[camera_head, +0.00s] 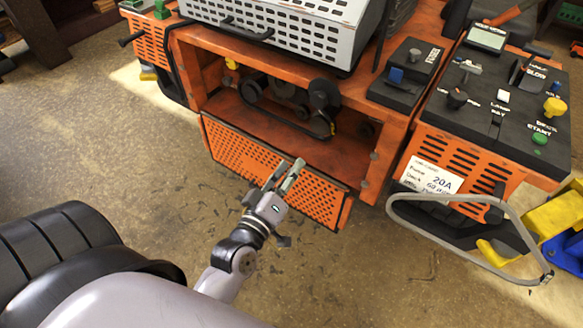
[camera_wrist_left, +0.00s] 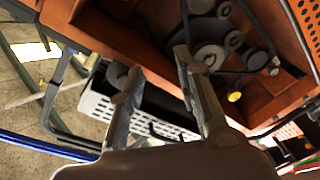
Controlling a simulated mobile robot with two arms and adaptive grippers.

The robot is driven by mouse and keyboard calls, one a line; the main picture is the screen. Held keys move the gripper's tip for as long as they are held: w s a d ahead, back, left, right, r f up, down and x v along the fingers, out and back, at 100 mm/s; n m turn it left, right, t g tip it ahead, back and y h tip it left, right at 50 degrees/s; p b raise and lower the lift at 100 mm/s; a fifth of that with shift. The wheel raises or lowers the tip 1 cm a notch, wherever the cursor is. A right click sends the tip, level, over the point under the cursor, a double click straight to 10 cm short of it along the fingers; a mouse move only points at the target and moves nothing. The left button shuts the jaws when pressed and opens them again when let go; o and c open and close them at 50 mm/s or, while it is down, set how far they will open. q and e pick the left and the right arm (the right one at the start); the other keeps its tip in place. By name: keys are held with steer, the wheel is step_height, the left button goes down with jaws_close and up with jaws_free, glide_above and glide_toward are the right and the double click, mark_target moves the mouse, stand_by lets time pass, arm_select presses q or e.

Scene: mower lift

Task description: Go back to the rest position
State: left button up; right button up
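My left gripper (camera_head: 287,172) is in front of the orange machine (camera_head: 390,130), above the lowered perforated orange panel (camera_head: 240,155). Its two fingers stand apart with nothing between them. The gap between the fingers also shows in the left wrist view (camera_wrist_left: 157,62). The fingers point toward the machine's open compartment, where dark pulleys and a belt (camera_head: 325,98) sit. The pulleys appear closer in the left wrist view (camera_wrist_left: 212,52). I cannot tell whether the gripper touches the panel. My right gripper is out of view.
A control console (camera_head: 500,115) with knobs and buttons stands at the right. A bent grey tube handle (camera_head: 455,200) juts out below it, near a yellow part (camera_head: 555,215). A perforated light metal cover (camera_head: 290,30) is on top. The brown floor (camera_head: 100,140) at left is largely clear.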

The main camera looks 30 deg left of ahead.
arm_select(q)
steer(key=s+d+f+m+g+h, duration=0.1)
steer(key=s+d+f+m+g, duration=0.15)
steer(key=f, duration=0.85)
steer(key=s+d+f+m+g+h, duration=0.1)
steer(key=s+f+m+g, duration=0.15)
steer(key=f, duration=0.95)
steer(key=s+d+f+m+g, duration=0.2)
steer(key=s+f+g, duration=0.1)
steer(key=f, duration=0.8)
steer(key=s+a+f+m+g, duration=0.2)
steer(key=s+f, duration=0.4)
steer(key=s, duration=0.3)
steer(key=s+a+f+m+g, duration=0.2)
steer(key=s+f+g, duration=0.2)
steer(key=s+f, duration=0.3)
steer(key=s+a+f+m+g+y, duration=0.1)
steer(key=s+f+m+g, duration=0.1)
steer(key=s+f, duration=0.5)
steer(key=s+g, duration=0.1)
steer(key=s, duration=0.4)
steer(key=shift+a+f, duration=0.2)
steer(key=shift+a, duration=0.2)
